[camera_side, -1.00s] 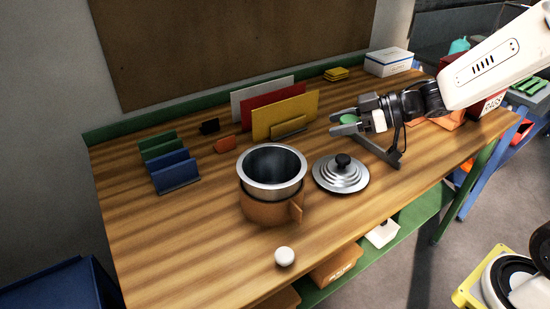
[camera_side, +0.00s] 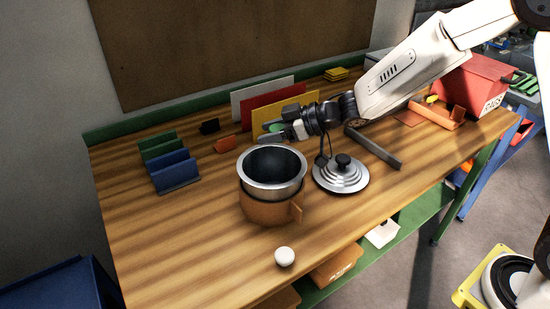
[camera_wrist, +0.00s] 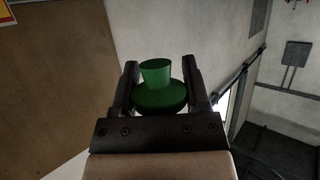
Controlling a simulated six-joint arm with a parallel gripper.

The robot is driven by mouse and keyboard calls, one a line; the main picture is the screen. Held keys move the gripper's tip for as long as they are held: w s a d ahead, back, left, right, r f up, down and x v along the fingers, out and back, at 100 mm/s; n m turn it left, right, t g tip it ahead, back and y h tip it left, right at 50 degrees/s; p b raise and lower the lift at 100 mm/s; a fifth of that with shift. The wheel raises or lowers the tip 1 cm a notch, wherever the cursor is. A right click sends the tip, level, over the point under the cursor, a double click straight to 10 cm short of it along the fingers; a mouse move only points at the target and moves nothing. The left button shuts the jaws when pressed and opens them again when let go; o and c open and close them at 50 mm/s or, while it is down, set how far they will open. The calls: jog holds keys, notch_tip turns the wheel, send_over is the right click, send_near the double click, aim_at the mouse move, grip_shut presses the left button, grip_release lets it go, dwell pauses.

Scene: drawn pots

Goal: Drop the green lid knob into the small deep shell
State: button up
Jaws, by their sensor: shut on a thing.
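The green lid knob (camera_wrist: 158,92) is between the two fingers of my gripper (camera_wrist: 160,85) in the wrist view, and they are shut on it. In the side view the knob (camera_side: 275,127) shows as a small green patch at the fingertips of my gripper (camera_side: 270,132). My gripper is raised over the table, above and behind the pot. A small deep silver shell (camera_side: 245,178) with a dark inside sits in a brown-orange outer pot (camera_side: 268,210) with a side handle. The shell's mouth is open upward; its bottom is too dark to make out.
A stepped silver lid with a black knob (camera_side: 341,180) lies right of the pot. A white knob (camera_side: 284,257) is near the front edge. Upright coloured plates (camera_side: 285,118) stand behind, and green and blue racks (camera_side: 175,172) at left. A grey bar (camera_side: 375,148) lies at right.

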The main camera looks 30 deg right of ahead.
aim_at(272, 156)
jog(key=shift+f, duration=0.45)
jog(key=shift+f, duration=3)
jog(key=o, duration=1.3)
jog(key=shift+d, duration=0.1)
jog(key=v, duration=0.7)
jog(key=shift+s+d, duration=0.2)
jog(key=shift+s, duration=0.1)
